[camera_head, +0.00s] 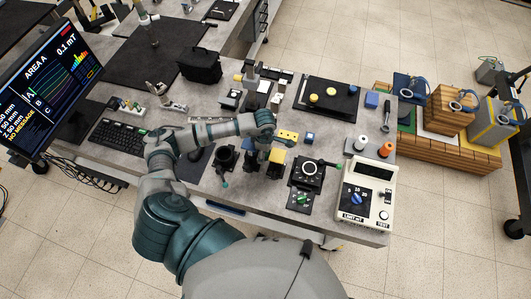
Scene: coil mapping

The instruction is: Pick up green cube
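I cannot make out a clear green cube in the head view; only small green spots show, such as a green tip (225,185) by a dark round holder. My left arm reaches up from the bottom, and its gripper (268,162) points down over the middle of the grey table (232,106). The fingers are small and merge with dark and yellow parts near them, so I cannot tell whether they are open or hold anything. My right gripper is not in view.
A white meter box (366,194) stands at the table's front right, with a black dial unit (308,171) left of it. A keyboard (117,136) and monitor (50,78) are left.

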